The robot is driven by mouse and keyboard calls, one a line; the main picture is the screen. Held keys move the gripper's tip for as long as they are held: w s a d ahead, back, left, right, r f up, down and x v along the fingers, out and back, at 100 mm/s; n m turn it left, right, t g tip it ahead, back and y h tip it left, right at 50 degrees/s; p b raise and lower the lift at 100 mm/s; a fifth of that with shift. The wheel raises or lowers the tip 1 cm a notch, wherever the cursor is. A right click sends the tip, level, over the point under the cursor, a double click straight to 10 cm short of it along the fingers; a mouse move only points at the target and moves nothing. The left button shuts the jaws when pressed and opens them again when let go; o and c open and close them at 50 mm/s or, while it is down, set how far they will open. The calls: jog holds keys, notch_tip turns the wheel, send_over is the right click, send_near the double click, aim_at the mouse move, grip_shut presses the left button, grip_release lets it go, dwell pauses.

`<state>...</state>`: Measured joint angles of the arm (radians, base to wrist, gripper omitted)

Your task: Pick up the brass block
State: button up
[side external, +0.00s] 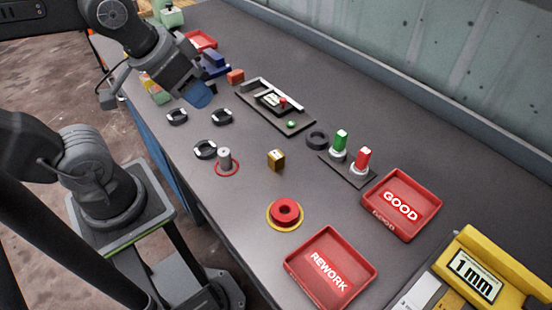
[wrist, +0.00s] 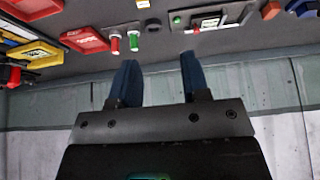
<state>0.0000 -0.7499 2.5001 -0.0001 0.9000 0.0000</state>
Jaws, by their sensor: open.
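The brass block (side external: 276,160) is a small gold-coloured cube standing on the grey table in the side external view. It lies between the grey peg with a red ring around its base (side external: 225,160) and the black plate with green and red knobs. My gripper (side external: 200,95) is up at the upper left in the side external view, well away from the block and above the table. In the wrist view its two blue fingers (wrist: 157,80) are apart with nothing between them.
Several black rings (side external: 205,150) lie left of the block. A red round button (side external: 285,212) is in front. Red trays marked GOOD (side external: 401,232) and REWORK (side external: 345,290) stand to the right. A fixture (side external: 268,105) and knob plate (side external: 347,170) are behind. The wall bounds the back.

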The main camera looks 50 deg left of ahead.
jog(key=o, duration=0.4)
jog(key=shift+c, duration=0.2)
jog(key=n+g+y, duration=0.4)
jog(key=n+g, duration=0.1)
jog(key=n, duration=1.3)
send_over(277, 155)
jog(key=d, duration=0.5)
notch_tip(277, 155, down, 10)
jog(key=x, duration=1.3)
jog(key=shift+s+a+f, duration=0.15)
jog(key=shift+s+a, duration=0.25)
